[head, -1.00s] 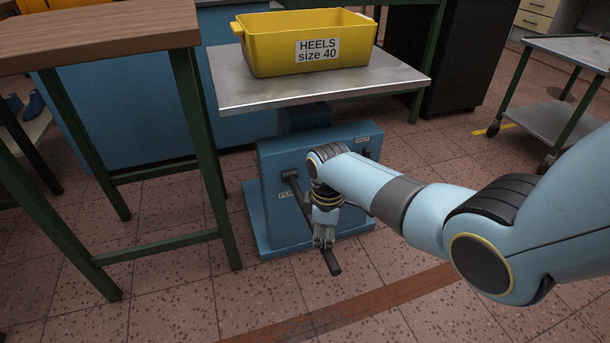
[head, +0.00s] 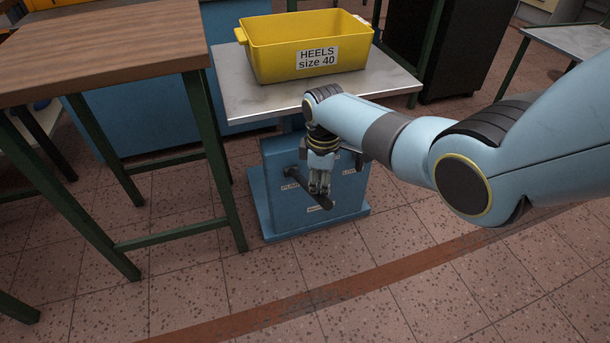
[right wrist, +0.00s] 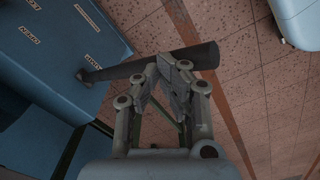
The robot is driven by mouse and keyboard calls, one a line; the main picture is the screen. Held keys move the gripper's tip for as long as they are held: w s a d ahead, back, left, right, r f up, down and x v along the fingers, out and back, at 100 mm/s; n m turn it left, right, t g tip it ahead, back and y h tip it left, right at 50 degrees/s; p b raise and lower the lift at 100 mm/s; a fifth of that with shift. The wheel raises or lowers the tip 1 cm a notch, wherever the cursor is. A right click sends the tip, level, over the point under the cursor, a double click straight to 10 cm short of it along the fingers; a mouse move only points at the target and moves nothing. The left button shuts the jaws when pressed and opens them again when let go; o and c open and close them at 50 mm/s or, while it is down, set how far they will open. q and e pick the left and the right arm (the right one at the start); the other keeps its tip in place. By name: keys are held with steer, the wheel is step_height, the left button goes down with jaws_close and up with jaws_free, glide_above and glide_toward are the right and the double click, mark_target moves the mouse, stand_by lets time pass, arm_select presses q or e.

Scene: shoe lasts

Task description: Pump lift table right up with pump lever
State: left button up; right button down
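The lift table has a grey metal top (head: 255,103) above a blue base (head: 275,220), with a yellow crate labelled HEELS size 40 (head: 275,55) on it. The dark pump lever (head: 301,178) sticks out from the front of the base; it also shows in the right wrist view (right wrist: 120,71). My right gripper (head: 320,190) is shut on the lever near its free end. In the right wrist view, its fingers (right wrist: 172,68) meet around the bar. My right forearm hides part of the base front. My left gripper is not in view.
A wooden-topped workbench (head: 100,50) with green legs stands close on the left. A grey trolley (head: 575,38) stands at the right, and a black cabinet (head: 455,50) is behind. The tiled floor in front of the base is clear.

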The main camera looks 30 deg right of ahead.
steer(key=shift+f, duration=0.15)
